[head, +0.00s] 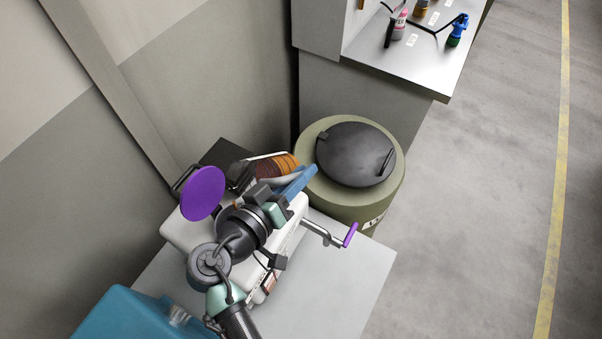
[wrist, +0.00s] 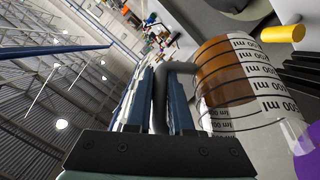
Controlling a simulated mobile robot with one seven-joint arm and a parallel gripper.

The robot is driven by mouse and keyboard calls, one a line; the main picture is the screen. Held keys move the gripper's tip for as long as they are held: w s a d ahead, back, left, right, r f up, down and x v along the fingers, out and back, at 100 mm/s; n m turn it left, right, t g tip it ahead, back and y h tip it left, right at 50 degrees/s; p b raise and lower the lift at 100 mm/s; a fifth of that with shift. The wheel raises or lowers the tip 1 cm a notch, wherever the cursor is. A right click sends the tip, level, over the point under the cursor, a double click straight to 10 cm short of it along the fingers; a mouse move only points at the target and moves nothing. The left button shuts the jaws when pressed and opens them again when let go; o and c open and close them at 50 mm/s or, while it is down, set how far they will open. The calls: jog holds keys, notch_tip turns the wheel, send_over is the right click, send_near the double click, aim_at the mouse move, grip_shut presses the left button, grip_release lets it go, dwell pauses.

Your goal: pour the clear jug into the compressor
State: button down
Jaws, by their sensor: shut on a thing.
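The clear jug (head: 279,168) holds brown liquid and is tilted above the back of the white compressor (head: 184,231). In the wrist view the jug (wrist: 232,75) shows its printed scale and dark handle (wrist: 160,95). My gripper (head: 302,182) is shut on this handle, its blue fingers on either side in the wrist view (wrist: 160,85). The compressor has a round purple lid (head: 202,193) standing up at its left and a purple-tipped tap (head: 350,235) at its right. My arm and the jug hide the compressor's opening, and I cannot tell whether liquid is flowing.
The compressor stands on a light grey surface (head: 345,285) with a teal box (head: 122,315) at front left. An olive drum (head: 345,205) with a black lid stands close behind. A bench (head: 415,67) with bottles is farther back. Open floor lies right.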

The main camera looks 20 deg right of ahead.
aim_at(295, 173)
jog(key=shift+s+a+t+h+b, duration=0.15)
jog(key=shift+a+t+h+b, duration=0.6)
jog(key=shift+b, duration=1.6)
jog(key=p, duration=0.1)
jog(key=r+g+p, duration=0.1)
jog(key=p, duration=0.1)
jog(key=shift+d+r+y, duration=0.2)
jog(key=shift+r+y, duration=0.1)
jog(key=shift+y, duration=0.05)
jog(key=r+g+y+p, duration=0.1)
jog(key=y+p, duration=0.1)
jog(key=p, duration=0.2)
jog(key=r+y+p, duration=0.1)
jog(key=p, duration=0.4)
jog(key=shift+m+g+y, duration=0.3)
jog(key=shift+g+y, duration=0.05)
jog(key=shift+y, duration=0.05)
jog(key=shift+f+y+p, duration=0.1)
jog(key=shift+y+p, duration=0.2)
jog(key=shift+p, duration=0.4)
jog(key=shift+f, duration=0.2)
